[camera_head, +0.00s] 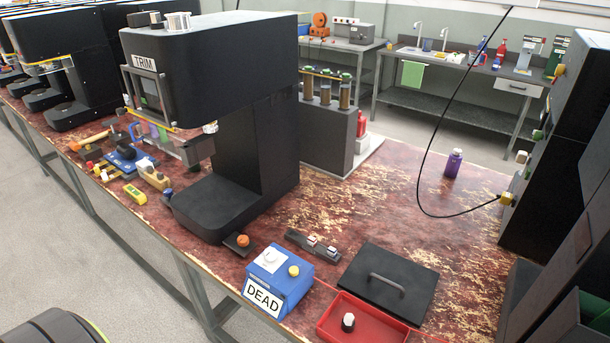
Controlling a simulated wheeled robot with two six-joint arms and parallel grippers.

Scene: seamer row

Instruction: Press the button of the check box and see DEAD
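The check box (299,287) is a small blue box on the worn red bench top, near the bench's front edge. A white plate reading DEAD (263,298) is on its front face. I cannot tell whether either is pressed. Nothing touches the box from above. Neither of my grippers is in view.
A black machine labelled TRIM (230,65) stands behind and left of the box. A black lidded plate with a handle (387,283) and a red tray (345,310) holding a small black-and-white piece lie to its right. A purple bottle (453,163) stands farther back, with bare bench around it.

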